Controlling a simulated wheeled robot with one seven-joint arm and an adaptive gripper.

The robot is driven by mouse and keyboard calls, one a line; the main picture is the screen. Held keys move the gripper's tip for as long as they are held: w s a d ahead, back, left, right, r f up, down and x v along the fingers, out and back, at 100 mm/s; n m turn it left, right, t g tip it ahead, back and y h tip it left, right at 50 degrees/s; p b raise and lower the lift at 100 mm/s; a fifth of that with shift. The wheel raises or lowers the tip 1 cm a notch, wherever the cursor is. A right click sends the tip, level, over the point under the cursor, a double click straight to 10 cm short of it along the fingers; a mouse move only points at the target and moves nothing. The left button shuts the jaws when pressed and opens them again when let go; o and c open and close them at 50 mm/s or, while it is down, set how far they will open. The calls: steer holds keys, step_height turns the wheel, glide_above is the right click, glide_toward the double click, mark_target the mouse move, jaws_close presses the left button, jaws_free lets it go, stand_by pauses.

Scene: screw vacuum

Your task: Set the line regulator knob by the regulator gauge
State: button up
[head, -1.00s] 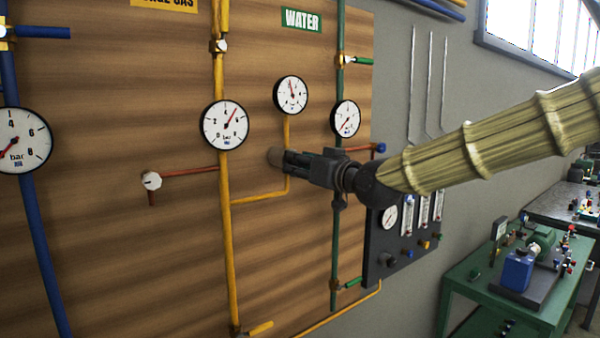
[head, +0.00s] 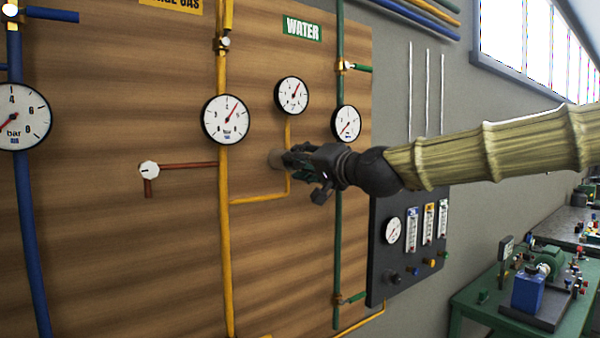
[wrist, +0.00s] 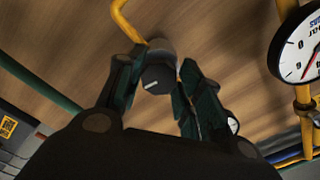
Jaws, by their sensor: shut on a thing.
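The line regulator knob (head: 275,158) is a grey-brown cylinder on the board, at the end of the short yellow branch pipe. In the wrist view the knob (wrist: 158,76) shows a dark end with a short white mark, between my two fingers. My gripper (head: 288,158) is shut on it, covering much of it in the head view. The regulator gauge (head: 291,95) is the small white dial directly above on the same branch; its needle points up and to the right. Its numbers are too small to read.
A larger gauge (head: 225,119) sits on the yellow pipe to the left; part of a gauge (wrist: 302,45) shows in the wrist view. The green water pipe (head: 338,230) with another gauge (head: 346,123) runs close behind my wrist. A dark flowmeter panel (head: 385,275) stands lower right.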

steer(key=shift+m+b, duration=0.3)
steer(key=shift+m, duration=0.3)
steer(key=shift+f, duration=0.1)
steer(key=o, duration=1)
steer(key=shift+o, duration=0.2)
steer(key=v, duration=1.2)
